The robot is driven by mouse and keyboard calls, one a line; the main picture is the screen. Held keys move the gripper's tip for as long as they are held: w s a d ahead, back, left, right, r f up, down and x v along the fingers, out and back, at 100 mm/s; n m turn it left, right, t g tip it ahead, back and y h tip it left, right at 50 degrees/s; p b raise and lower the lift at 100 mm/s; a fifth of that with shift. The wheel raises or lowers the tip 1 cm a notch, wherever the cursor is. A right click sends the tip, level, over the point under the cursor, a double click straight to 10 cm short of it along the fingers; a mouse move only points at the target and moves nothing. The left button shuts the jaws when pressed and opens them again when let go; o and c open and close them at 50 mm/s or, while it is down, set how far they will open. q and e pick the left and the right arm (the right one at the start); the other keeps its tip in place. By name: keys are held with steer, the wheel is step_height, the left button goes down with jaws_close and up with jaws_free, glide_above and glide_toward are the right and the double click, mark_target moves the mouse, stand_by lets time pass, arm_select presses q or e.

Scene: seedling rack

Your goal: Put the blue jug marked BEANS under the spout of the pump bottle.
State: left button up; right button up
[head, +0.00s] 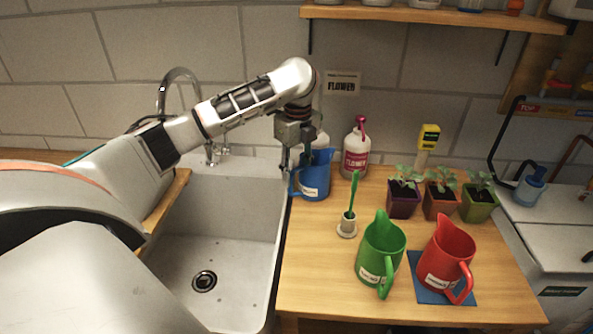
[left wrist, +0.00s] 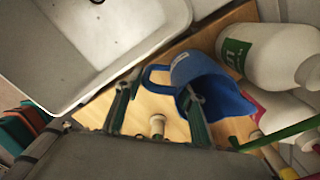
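The blue jug (head: 315,181) stands upright at the table's back left, by the sink; its white label is too small to read. It also shows in the left wrist view (left wrist: 222,92), its handle toward the sink. My left gripper (head: 294,165) is open at the jug's handle side, the handle between its spread fingers (left wrist: 158,112) in the wrist view; I cannot tell whether they touch it. A green-labelled white bottle (left wrist: 262,52) is mostly hidden in the head view. My right gripper is out of view.
A green jug (head: 381,245) and a red jug (head: 447,252) on a blue mat (head: 427,293) stand in front. Potted seedlings (head: 441,200) stand behind. The sink (head: 235,225) lies left.

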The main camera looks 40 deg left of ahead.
arm_select(q)
steer(key=shift+o, duration=1.3)
step_height(320, 180, up, 7)
steer(key=shift+r+p, duration=0.1)
steer(key=shift+p, duration=1)
steer(key=shift+r, duration=0.3)
steer(key=shift+s, duration=0.1)
